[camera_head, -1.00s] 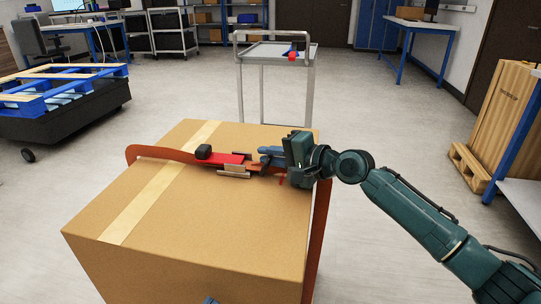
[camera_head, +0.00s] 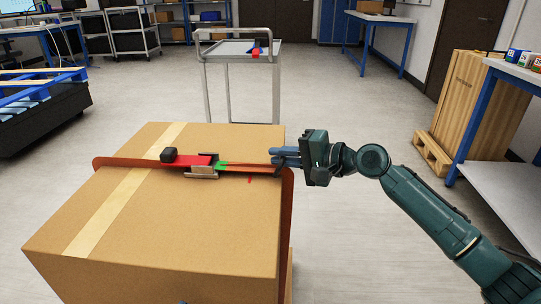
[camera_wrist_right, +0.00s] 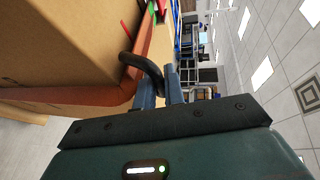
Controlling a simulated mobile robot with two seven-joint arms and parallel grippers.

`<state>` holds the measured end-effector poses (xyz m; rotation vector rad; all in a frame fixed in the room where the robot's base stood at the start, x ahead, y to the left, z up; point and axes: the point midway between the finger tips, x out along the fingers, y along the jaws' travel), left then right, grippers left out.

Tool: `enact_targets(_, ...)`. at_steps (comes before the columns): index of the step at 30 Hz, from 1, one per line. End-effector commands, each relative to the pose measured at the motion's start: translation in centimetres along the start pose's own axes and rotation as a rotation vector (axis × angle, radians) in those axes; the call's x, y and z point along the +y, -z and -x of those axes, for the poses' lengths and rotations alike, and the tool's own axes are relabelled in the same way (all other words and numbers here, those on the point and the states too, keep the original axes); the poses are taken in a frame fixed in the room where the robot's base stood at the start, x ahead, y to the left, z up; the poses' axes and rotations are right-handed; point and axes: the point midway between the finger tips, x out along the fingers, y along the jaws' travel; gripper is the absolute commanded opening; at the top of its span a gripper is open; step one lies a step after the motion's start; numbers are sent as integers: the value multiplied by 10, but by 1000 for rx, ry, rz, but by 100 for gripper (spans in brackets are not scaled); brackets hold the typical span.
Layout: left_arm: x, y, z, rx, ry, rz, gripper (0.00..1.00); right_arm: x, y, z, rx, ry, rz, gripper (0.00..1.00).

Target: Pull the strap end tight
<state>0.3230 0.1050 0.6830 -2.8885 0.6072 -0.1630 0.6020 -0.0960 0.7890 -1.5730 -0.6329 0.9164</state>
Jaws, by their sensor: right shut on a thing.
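A large cardboard box (camera_head: 150,225) stands in front of me with an orange-red strap (camera_head: 130,163) across its top and down its right side. A metal buckle (camera_head: 203,171) sits on the box top beside a red ratchet part with a black knob (camera_head: 169,155). The strap end (camera_head: 248,169) runs right from the buckle, near a green mark, to my right gripper (camera_head: 277,157). That gripper is shut on the strap end at the box's right edge. In the right wrist view a dark loop (camera_wrist_right: 147,66) passes between its fingers (camera_wrist_right: 162,90). Only a bluish sliver, possibly my left gripper, shows at the bottom edge.
A metal trolley (camera_head: 240,55) stands behind the box with small red and blue things on it. A blue pallet (camera_head: 35,85) is at left. A wooden crate (camera_head: 470,105) and a table (camera_head: 500,190) stand at right. The floor between is clear.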

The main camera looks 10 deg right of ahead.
Motion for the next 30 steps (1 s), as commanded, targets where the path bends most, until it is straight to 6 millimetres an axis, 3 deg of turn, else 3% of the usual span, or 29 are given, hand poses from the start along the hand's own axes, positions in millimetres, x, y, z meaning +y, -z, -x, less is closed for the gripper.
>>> enact_targets(4, 0, 0, 0, 1, 0, 1, 0, 2, 1, 1, 3, -5, 1, 0)
enact_targets(5, 0, 0, 0, 1, 0, 1, 0, 2, 1, 1, 3, -5, 1, 12)
enact_targets(8, 0, 0, 0, 1, 0, 1, 0, 2, 1, 0, 3, -5, 1, 19)
enact_targets(17, 0, 1, 0, 0, 0, 3, 0, 1, 1, 4, 2, -3, 1, 19)
enact_targets(23, -1, 2, 0, -31, 0, 13, 0, 0, 1, 34, 3, -6, 1, 19)
enact_targets(30, -5, 0, 2, -95, 8, 31, 0, 1, 0, 88, 4, -7, 0, 19)
